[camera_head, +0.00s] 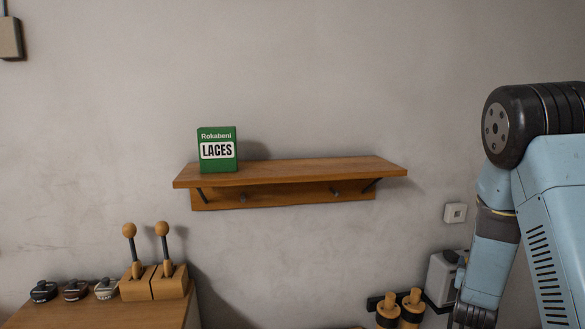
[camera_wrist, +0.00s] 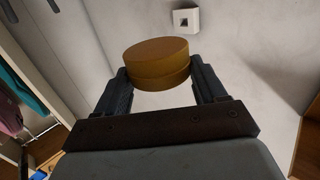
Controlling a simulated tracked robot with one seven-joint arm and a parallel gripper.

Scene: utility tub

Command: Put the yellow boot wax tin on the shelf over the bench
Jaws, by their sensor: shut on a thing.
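In the wrist view, my gripper (camera_wrist: 157,84) is shut on a round, flat yellow-brown tin (camera_wrist: 157,60), with one finger on each side of it. The tin is held clear of the pale wall behind it. In the head view, my arm hangs at the right and the tin does not show. The wooden shelf (camera_head: 300,170) is on the wall in the middle of the head view, up and to the left of my arm. Its top is bare from the middle to the right end.
A green laces box (camera_head: 218,150) stands on the shelf's left part. At lower left, a bench top (camera_head: 160,315) bears several small dark-and-silver items and two wooden blocks (camera_head: 168,282) with knobbed levers. A wall socket (camera_head: 455,213) and wooden-handled items (camera_head: 388,312) are near my arm.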

